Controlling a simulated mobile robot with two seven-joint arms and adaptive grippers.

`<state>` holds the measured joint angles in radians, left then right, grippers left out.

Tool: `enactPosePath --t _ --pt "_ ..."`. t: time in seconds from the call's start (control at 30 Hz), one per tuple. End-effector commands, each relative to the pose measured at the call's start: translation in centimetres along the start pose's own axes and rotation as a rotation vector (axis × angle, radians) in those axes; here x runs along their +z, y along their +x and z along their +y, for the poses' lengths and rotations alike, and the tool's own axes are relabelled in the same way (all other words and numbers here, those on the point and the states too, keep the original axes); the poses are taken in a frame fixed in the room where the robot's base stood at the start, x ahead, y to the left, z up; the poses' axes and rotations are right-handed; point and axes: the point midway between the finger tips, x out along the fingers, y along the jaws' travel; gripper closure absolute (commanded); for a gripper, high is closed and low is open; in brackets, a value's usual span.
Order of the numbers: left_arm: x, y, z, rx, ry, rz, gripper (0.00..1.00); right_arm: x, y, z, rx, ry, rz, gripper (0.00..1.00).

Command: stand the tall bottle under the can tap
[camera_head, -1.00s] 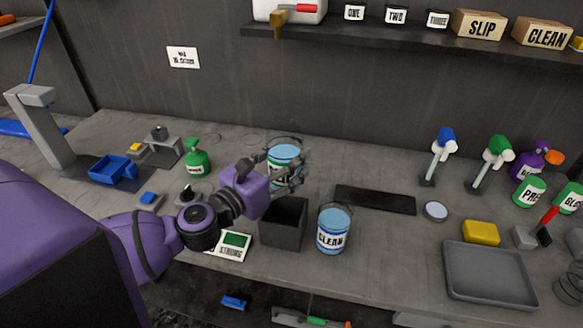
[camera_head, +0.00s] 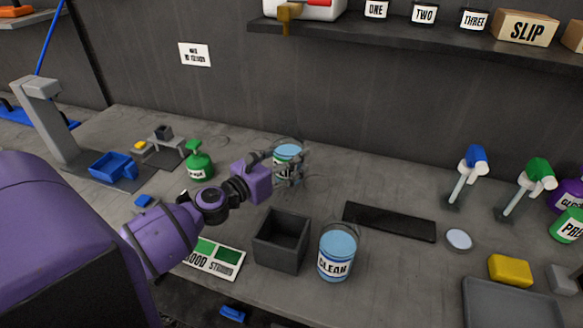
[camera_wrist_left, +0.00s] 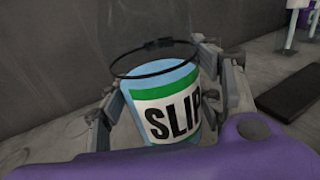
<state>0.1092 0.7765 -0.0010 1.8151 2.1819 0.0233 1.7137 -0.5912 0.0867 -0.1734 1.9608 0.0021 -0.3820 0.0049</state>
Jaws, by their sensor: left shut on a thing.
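My left gripper (camera_head: 288,166) is shut on a blue-and-white can with a green band (camera_head: 287,151), at the back middle of the bench. In the left wrist view my left gripper (camera_wrist_left: 165,98) has a finger on each side of this can (camera_wrist_left: 172,108), whose label reads "SLIP" in part. The can looks upright, with its wire handle raised. A brass tap (camera_head: 289,12) sticks out under a white container (camera_head: 318,8) on the shelf. My right gripper is not in view.
A black open box (camera_head: 263,246) and a "CLEAN" can (camera_head: 338,257) stand in front of the held can. A dark flat slab (camera_head: 389,221), yellow sponge (camera_head: 510,269) and grey tray (camera_head: 507,308) lie to the right. Blue and green spray heads stand at the back right.

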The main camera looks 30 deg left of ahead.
Motion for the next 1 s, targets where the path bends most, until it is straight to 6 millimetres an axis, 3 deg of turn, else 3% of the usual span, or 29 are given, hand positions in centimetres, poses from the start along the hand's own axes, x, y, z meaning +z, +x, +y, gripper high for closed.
enactPosePath --t 0.13,0.4,0.87,0.9,1.0 --pt "-0.7 0.5 0.6 0.000 0.000 -0.002 0.70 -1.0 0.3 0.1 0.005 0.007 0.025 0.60" --pt "-4.3 0.8 1.1 0.001 -0.002 -0.002 0.70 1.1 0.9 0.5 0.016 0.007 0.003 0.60" --pt "-4.7 0.8 1.1 0.000 0.001 -0.005 0.70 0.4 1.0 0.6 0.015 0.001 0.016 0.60" --pt "-4.7 0.8 1.1 0.000 0.001 -0.005 0.37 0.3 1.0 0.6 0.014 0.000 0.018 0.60" --pt "-4.6 0.8 1.1 0.000 0.002 -0.005 0.24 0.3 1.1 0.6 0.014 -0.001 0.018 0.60"
